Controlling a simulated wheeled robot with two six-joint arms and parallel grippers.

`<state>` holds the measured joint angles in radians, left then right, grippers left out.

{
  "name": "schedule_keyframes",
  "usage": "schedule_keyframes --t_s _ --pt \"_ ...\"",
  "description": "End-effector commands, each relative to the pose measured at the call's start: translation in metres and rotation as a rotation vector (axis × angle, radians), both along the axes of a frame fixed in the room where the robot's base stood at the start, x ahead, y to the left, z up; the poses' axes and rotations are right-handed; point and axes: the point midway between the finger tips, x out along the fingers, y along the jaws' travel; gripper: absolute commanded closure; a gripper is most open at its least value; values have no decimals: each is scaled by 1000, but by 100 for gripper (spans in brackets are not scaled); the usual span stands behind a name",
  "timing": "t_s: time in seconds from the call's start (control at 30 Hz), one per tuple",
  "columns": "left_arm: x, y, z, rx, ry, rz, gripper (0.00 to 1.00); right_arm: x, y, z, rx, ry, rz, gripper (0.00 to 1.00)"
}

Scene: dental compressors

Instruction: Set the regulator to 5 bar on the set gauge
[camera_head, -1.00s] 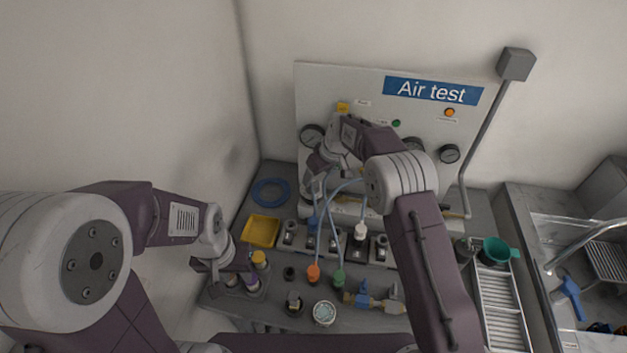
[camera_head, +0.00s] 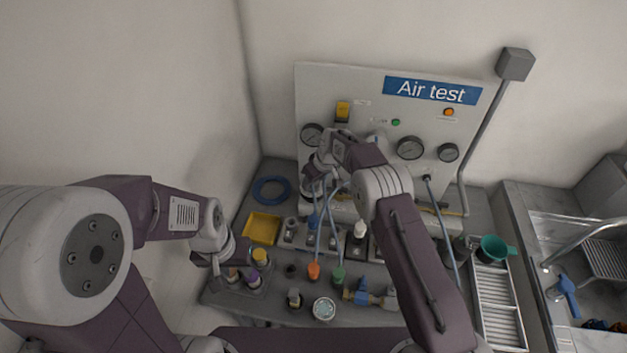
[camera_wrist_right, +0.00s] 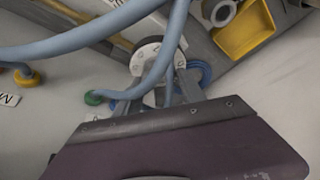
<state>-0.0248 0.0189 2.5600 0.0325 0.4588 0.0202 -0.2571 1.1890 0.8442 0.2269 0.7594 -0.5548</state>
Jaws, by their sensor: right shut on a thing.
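The grey-white Air test panel (camera_head: 365,90) stands at the back of the bench. Round gauges sit on it: one at left (camera_head: 312,135), a larger one right of centre (camera_head: 410,148) and one at far right (camera_head: 448,152). Their needles are too small to read, and I cannot tell which is the set gauge. My right gripper (camera_wrist_right: 172,92) is shut at a round pale knob with a dark rim (camera_wrist_right: 150,52), seemingly the regulator knob. Hoses partly cover it in the right wrist view, and my arm hides it in the head view. My left gripper (camera_head: 216,264) hangs at the bench's left; its jaws are unclear.
Blue-grey hoses (camera_wrist_right: 75,45) cross close to my right gripper. A yellow tray (camera_head: 262,229) and a blue coil (camera_head: 270,190) lie at the bench's left. Fittings with orange (camera_head: 314,271) and green (camera_head: 338,274) tops stand in front. A sink (camera_head: 585,250) is at right.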

Motion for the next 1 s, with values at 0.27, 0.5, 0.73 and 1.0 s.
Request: schedule_keyframes --t_s 0.27,0.5,0.73,1.0 --pt "0 0 0 0 0 0 64 0 1 1 -1 -1 -76 93" --pt "0 0 0 0 0 0 64 -1 2 1 0 -3 -260 93" --pt "0 0 -7 0 0 0 64 0 3 0 0 -4 -477 93" --pt "0 0 -16 0 0 0 64 0 4 -1 0 -4 -734 93"
